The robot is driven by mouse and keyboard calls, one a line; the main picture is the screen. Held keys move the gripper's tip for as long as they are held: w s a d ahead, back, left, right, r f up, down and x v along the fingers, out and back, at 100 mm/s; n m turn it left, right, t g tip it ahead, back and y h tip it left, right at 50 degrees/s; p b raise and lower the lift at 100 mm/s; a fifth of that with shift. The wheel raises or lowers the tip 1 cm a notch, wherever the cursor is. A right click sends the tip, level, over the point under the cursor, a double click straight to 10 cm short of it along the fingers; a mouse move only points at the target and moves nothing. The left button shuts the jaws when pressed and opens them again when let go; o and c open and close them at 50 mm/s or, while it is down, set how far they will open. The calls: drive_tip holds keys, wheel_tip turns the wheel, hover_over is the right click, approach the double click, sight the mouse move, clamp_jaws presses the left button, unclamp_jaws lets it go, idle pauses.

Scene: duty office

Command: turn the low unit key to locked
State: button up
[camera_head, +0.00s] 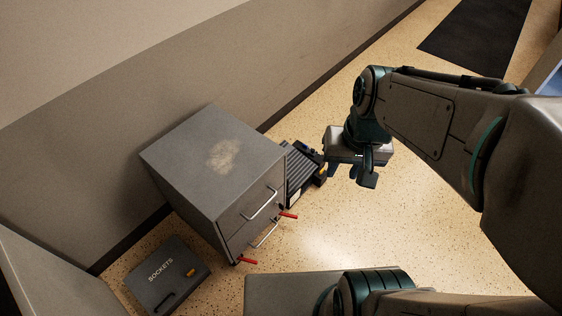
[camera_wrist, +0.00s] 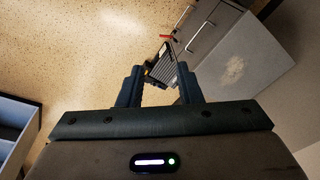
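The low unit (camera_head: 190,165) is a grey two-drawer cabinet against the wall, with a pale worn patch on top; it also shows in the wrist view (camera_wrist: 250,85). Two red key-like pieces stick out from its front: an upper one (camera_head: 288,214) near the right edge and a lower one (camera_head: 248,261) at the bottom left corner. One red piece (camera_wrist: 166,37) shows in the wrist view. How either is turned is too small to tell. My gripper (camera_head: 350,172) is in the air right of the unit, apart from it. Its fingers (camera_wrist: 159,88) are spread and empty.
A dark ribbed case (camera_head: 300,172) stands beside the unit, between it and my gripper. A grey box marked SOCKETS (camera_head: 168,275) lies on the floor at the lower left. A dark mat (camera_head: 475,38) lies at the back right. Speckled floor before the drawers is clear.

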drive_tip(key=w+a+f+m+g+y+b, duration=0.15)
drive_tip(key=w+f+m+y+b, duration=0.35)
drive_tip(key=f, duration=0.8)
drive_tip(key=w+a+f+m+y+b, duration=0.25)
drive_tip(key=w+f+b, duration=0.35)
drive_tip(key=f, duration=0.7)
drive_tip(key=w+a+f+m+g+y+b, duration=0.1)
drive_tip(key=w+f+m+y+b, duration=0.3)
drive_tip(key=f+b, duration=0.55)
drive_tip(key=m+t+y+b, duration=0.1)
drive_tip(key=m+t+b, duration=1.2)
drive_tip(key=m+b, duration=0.1)
approach(282, 205)
drive_tip(key=x, duration=1)
drive_tip(key=shift+f, duration=0.15)
clamp_jaws()
